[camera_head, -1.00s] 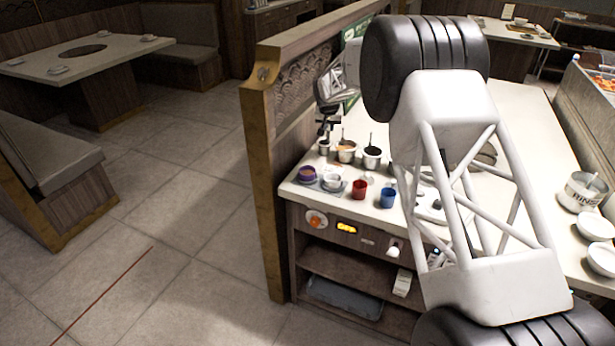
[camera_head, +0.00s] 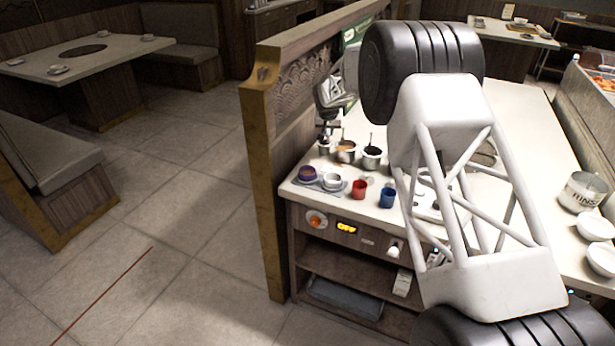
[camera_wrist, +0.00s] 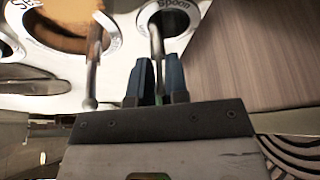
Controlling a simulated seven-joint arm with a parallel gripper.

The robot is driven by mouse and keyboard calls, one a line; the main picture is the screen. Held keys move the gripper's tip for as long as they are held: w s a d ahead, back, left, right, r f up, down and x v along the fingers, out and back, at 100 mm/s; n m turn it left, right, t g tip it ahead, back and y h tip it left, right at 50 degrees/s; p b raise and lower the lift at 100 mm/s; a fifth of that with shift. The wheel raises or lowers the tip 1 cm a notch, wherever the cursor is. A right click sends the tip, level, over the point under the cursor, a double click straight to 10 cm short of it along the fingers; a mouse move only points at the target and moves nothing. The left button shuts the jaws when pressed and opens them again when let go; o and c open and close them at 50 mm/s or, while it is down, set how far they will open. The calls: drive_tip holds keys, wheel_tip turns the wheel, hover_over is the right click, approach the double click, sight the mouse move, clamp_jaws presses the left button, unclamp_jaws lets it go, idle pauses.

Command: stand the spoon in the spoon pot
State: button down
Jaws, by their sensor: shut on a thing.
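The spoon pot (camera_wrist: 180,14), a round metal well whose rim label reads "Spoon", is at the top of the wrist view. In the head view, it is the small leftmost pot (camera_head: 324,148) at the back left of the counter. My gripper (camera_wrist: 156,80) has blue fingertips and is shut on the spoon's thin metal handle (camera_wrist: 156,42). The handle runs up from the fingertips into the pot's opening. The spoon's far end is hidden, so I cannot tell whether it touches the bottom. In the head view, my gripper (camera_head: 327,130) is small, just above that pot.
A well of orange-brown sauce (camera_wrist: 70,25) with another utensil handle (camera_wrist: 92,65) stands beside the spoon pot. A dark sauce pot (camera_head: 371,158), a red cup (camera_head: 359,190) and a blue cup (camera_head: 387,198) are nearby. A wooden partition (camera_head: 262,180) borders the counter's left side.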

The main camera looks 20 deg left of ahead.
drive_tip(key=shift+f, duration=0.15)
drive_tip(key=shift+c, duration=2.1)
unclamp_jaws()
drive_tip(key=shift+r, duration=4.5)
